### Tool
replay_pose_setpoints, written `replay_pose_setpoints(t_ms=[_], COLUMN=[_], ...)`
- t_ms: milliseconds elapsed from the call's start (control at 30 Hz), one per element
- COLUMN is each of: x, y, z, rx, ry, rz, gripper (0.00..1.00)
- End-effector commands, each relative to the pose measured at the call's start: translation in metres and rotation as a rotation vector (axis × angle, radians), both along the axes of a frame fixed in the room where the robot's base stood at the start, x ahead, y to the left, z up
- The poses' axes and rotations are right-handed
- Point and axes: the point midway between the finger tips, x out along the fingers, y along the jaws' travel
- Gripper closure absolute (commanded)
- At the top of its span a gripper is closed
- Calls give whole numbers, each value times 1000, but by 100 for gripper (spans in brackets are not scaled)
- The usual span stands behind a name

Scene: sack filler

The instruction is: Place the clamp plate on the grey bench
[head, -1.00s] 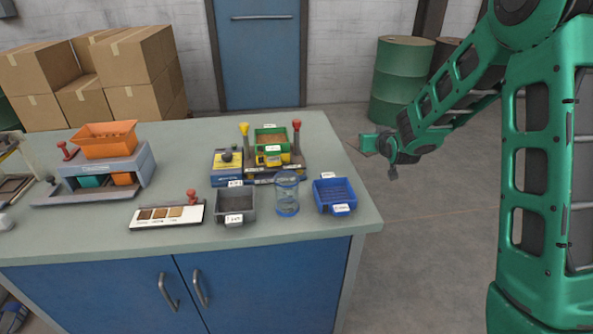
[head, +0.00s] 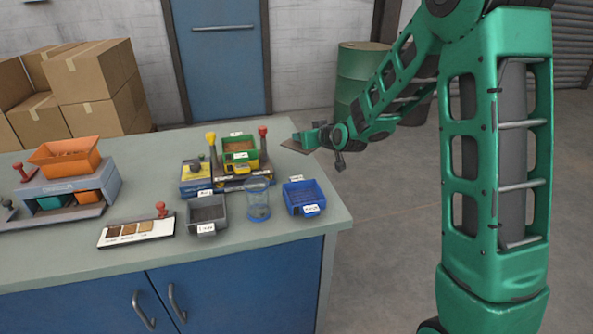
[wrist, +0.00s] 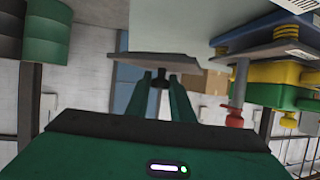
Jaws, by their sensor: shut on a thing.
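The clamp plate (head: 296,146) is a thin, flat grey plate. My gripper (head: 306,141) is shut on it at the right rear edge of the bench. In the head view the plate's left end meets the bench edge. I cannot tell how high it is above the top. In the wrist view, which looks upside down, the plate (wrist: 150,62) lies across the fingertips (wrist: 162,80), flat and close to the pale bench surface. The grey bench (head: 90,275) has a grey-green top over blue cabinet doors.
A machine with a green hopper (head: 240,146) and red and yellow knobs stands near the plate. The bench's right rear corner looks narrow but bare. A green drum (head: 362,75) stands behind.

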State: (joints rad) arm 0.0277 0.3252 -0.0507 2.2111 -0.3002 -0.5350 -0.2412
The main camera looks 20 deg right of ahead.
Motion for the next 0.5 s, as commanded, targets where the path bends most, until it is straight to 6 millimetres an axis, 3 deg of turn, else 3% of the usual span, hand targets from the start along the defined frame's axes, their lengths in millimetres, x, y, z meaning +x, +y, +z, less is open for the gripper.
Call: replay_pose_setpoints(t_ms=[100,233,500], x=[-7,-12,-13], y=[13,22,25], z=[18,24,-17], rx=[-1,-4,-3], ry=[-12,-21,-19], rz=[79,133,144], gripper=[100,100,100])
